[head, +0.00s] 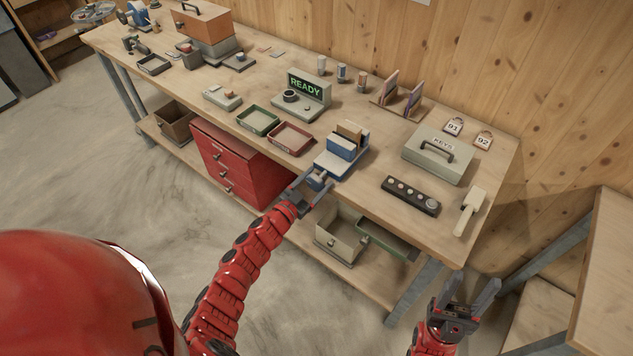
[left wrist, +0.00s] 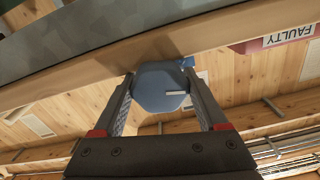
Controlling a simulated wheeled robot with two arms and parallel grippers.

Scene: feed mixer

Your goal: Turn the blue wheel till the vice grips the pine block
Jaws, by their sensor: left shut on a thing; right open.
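The blue and white vice (head: 333,163) stands at the front edge of the workbench. The tan pine block (head: 349,130) sits upright between its blue jaws; I cannot tell whether both jaws touch it. The blue wheel (head: 317,179) is on the vice's near side. My left gripper (head: 311,192) is shut on the wheel. In the left wrist view the many-sided blue wheel (left wrist: 158,92), with a pale mark on its face, sits between the two fingers. My right gripper (head: 466,292) is open and empty, low in front of the bench's right end.
A red tray (head: 290,138) and a green tray (head: 258,121) lie left of the vice. A grey key box (head: 439,154), a dark button panel (head: 411,196) and a pale mallet-like tool (head: 470,210) lie to its right. A red drawer cabinet (head: 238,171) stands below.

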